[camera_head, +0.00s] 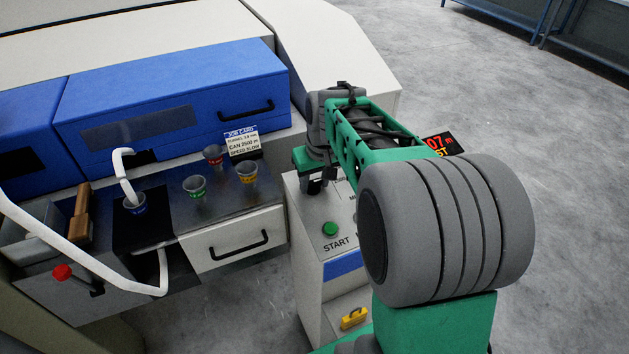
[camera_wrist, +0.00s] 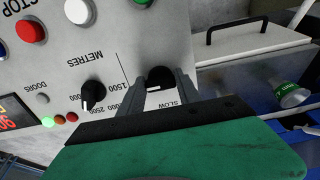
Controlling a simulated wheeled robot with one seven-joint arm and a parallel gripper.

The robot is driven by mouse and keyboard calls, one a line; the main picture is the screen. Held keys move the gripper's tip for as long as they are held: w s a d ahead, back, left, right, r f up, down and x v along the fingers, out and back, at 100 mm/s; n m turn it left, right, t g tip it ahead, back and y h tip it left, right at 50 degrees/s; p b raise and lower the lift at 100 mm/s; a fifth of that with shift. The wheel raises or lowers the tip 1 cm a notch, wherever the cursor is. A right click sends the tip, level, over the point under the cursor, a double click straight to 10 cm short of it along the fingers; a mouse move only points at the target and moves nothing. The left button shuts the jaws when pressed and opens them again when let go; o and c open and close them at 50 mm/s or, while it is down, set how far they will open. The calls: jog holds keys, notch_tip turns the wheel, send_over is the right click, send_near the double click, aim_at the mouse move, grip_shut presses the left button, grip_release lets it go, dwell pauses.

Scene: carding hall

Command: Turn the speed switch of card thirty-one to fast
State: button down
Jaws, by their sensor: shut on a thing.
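The speed switch (camera_wrist: 158,75) is a black knob on a light grey panel, with a SLOW label beside it in the wrist view. My gripper (camera_wrist: 164,82) has its two grey fingers on either side of this knob and is shut on it. The fingers cover parts of the knob and its markings; no FAST label is readable. In the head view my gripper (camera_head: 316,183) is at the top of the control pedestal (camera_head: 309,255), and my arm hides much of the panel and the knob.
A METRES knob (camera_wrist: 91,94) and coloured buttons, including a red STOP button (camera_wrist: 31,30), sit near the switch. A green START button (camera_head: 330,229) faces up. Cups, a job card (camera_head: 242,142) and a white drawer (camera_head: 235,238) are to the left. Bare floor lies right.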

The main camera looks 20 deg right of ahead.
jog(key=c, duration=0.8)
grip_release()
jog(key=shift+c, duration=0.2)
jog(key=v, duration=0.8)
jog(key=s+a+f+p, duration=0.1)
jog(key=s+a+f, duration=0.5)
jog(key=s+a, duration=0.4)
jog(key=s, duration=0.3)
jog(key=shift+s+a, duration=0.2)
